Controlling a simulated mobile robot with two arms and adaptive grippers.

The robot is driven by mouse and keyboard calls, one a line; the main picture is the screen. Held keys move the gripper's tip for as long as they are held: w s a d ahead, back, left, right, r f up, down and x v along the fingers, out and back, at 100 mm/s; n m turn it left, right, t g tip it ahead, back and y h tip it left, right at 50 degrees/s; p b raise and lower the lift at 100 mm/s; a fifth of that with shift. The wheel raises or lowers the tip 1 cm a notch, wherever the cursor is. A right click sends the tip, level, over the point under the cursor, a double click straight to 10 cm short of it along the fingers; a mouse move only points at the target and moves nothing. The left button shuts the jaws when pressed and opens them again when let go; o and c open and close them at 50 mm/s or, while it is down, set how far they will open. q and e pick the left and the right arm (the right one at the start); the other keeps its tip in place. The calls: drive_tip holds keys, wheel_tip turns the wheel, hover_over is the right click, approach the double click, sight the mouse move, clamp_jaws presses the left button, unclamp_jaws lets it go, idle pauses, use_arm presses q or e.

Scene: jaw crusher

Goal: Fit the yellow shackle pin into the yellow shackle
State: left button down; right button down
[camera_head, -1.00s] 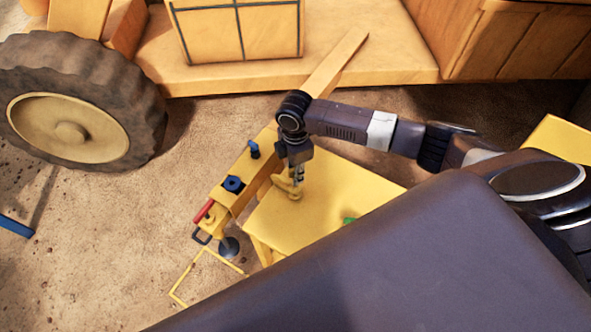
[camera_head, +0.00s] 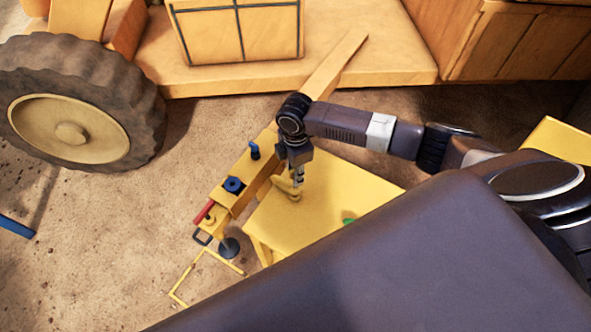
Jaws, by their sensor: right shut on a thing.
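My right gripper (camera_head: 297,183) points down over the yellow table (camera_head: 285,230), near its back left part. It is shut on a small yellow piece at its fingertips, which looks like the yellow shackle pin but is mostly hidden. A curved yellow piece (camera_head: 284,186), which looks like the yellow shackle, is right beside and partly behind the fingers. I cannot tell whether the pin touches it or sits in it. My left gripper is not in view.
A yellow beam (camera_head: 222,192) with blue knobs (camera_head: 233,184) and a red handle (camera_head: 204,211) runs along the table's left side. A green thing (camera_head: 349,221) lies on the table, partly hidden by my body. A big wheel (camera_head: 75,115) stands at left.

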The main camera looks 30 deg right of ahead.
drive_tip(key=shift+p, duration=0.35)
drive_tip(key=shift+f+b, duration=1.7)
drive_tip(key=shift+f, duration=1.1)
drive_tip(key=c, duration=1.6)
unclamp_jaws()
drive_tip(key=shift+r, duration=0.1)
wheel_tip(320, 180, up, 12)
drive_tip(key=shift+f, duration=0.1)
